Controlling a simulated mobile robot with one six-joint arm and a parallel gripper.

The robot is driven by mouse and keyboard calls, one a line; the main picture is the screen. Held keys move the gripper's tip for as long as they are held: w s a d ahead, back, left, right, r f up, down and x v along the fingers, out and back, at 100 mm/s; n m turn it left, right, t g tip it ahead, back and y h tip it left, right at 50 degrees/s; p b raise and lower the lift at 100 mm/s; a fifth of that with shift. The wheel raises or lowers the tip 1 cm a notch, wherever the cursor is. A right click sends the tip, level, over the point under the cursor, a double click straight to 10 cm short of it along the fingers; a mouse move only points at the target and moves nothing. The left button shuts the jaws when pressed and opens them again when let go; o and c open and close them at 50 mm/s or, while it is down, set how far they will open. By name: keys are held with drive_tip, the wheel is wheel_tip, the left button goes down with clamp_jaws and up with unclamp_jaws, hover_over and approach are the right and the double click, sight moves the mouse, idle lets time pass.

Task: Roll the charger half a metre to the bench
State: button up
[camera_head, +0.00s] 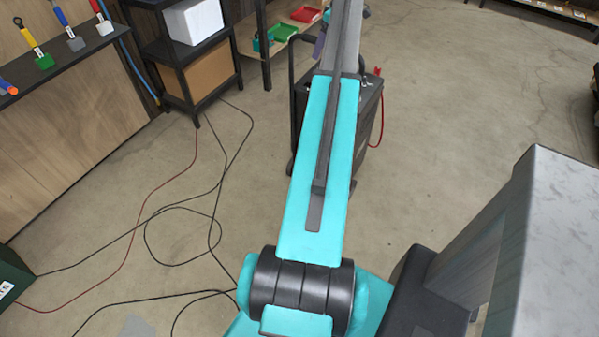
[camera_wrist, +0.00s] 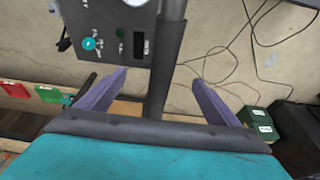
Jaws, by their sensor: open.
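The charger (camera_head: 368,115) is a dark upright box with a black tubular handle (camera_head: 293,85) and a red cable (camera_head: 381,115); my arm hides much of it in the head view. In the wrist view the charger's panel (camera_wrist: 105,40) shows a teal knob, a gauge and a switch. My gripper (camera_wrist: 160,78) is open, its purple fingers on either side of a dark bar (camera_wrist: 166,65), seemingly part of the handle. I see gaps at both sides; contact is unclear. A wooden-topped bench (camera_head: 250,45) with red and green trays stands behind the charger.
Black and red cables (camera_head: 180,210) lie looped on the floor left of my arm. A black shelf rack (camera_head: 185,60) holds a white box and a cardboard box. A tool ledge (camera_head: 75,55) runs along the left wall. Floor right of the charger (camera_head: 450,110) is clear.

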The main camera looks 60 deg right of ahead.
idle(0.4)
drive_tip(key=shift+r+p, duration=2.05)
drive_tip(key=shift+r, duration=2.5)
